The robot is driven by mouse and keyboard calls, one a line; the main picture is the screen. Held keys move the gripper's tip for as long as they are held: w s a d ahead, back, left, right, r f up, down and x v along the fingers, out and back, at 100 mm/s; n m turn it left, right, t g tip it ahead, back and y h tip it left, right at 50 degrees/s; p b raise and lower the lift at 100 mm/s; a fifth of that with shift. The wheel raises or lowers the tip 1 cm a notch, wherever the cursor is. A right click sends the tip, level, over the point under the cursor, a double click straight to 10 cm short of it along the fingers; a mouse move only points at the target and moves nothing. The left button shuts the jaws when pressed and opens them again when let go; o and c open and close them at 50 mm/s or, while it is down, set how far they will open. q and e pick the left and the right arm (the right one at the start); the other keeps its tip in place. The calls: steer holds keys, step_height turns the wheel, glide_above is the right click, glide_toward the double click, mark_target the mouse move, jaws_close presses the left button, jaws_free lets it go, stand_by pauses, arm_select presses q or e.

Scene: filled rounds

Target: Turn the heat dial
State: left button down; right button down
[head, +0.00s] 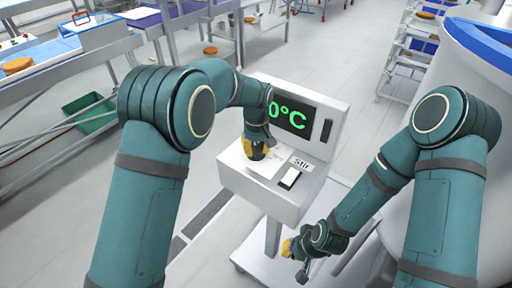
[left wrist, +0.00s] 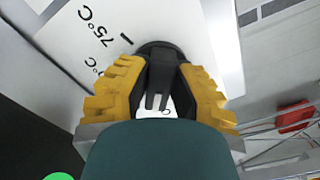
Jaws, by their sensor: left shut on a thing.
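The control box (head: 265,190) stands in the middle of the head view. Its screen (head: 296,118) shows green characters ending in "0°C"; my left arm covers the rest. My left gripper (head: 258,154) reaches down to the box's sloped panel. In the left wrist view, its yellow-padded fingers are shut on the black heat dial (left wrist: 160,47). A printed scale plate (left wrist: 95,35) with a "75°C" mark and a tick lies beside the dial. The dial's pointer is hard to make out.
A "Stir" label (head: 303,164) and a switch (head: 289,179) sit right of the dial. A large white vessel (head: 470,80) with a blue rim stands at right. Metal tables (head: 70,50) line the back left, with a green bin (head: 90,112) below.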

mark_target(257, 147)
arm_select(q)
steer(key=shift+f+n+p, duration=0.15)
steer(key=shift+n+p, duration=0.25)
steer(key=shift+n, duration=1.8)
steer(key=c, duration=0.8)
jaws_free()
steer(key=shift+d, duration=0.1)
step_height(257, 147, up, 12)
steer(key=shift+r, duration=0.1)
